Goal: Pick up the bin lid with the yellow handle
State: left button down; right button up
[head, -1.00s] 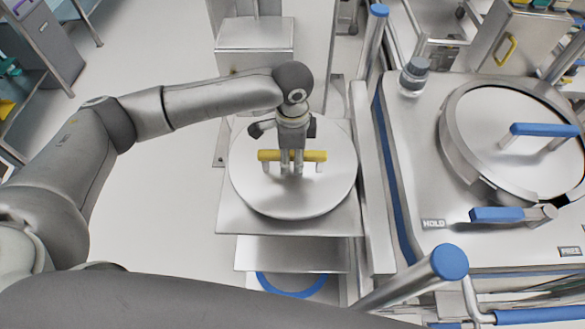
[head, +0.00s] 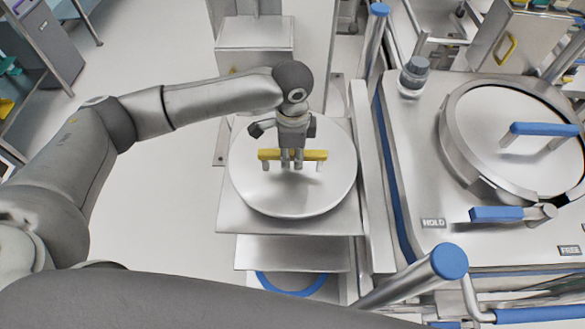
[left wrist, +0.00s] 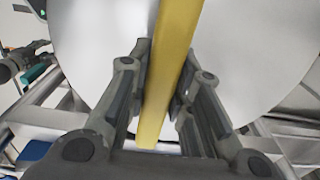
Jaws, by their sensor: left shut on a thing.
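The bin lid (head: 300,200) is a round, flat silver disc on a metal stand in the middle of the head view. Its yellow handle (head: 315,155) is a bar raised on two short posts. My left gripper (head: 291,160) comes down from above and is shut on the middle of the yellow handle. In the left wrist view the fingers (left wrist: 165,90) stand on both sides of the yellow bar (left wrist: 172,65), with the silver lid (left wrist: 95,35) behind it. Whether the lid touches the stand cannot be told.
A steel machine (head: 420,190) at the right carries a round hatch with a blue handle (head: 543,129) and a blue-gripped lever (head: 497,214). A blue-capped post (head: 449,261) rises near the front. A shelf (head: 40,50) stands far left. The floor (head: 160,190) left of the stand is clear.

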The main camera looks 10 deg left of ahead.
pick_arm(q)
jog(key=shift+w+r, duration=0.1)
jog(key=shift+r, duration=0.05)
jog(key=shift+w+r+b, duration=0.1)
jog(key=shift+r+b, duration=0.05)
jog(key=shift+b, duration=0.45)
notch_tip(320, 180, up, 10)
jog(key=shift+r+b, duration=0.1)
jog(key=shift+b, duration=0.7)
notch_tip(320, 180, up, 8)
jog(key=p, duration=1)
jog(key=shift+r, duration=0.25)
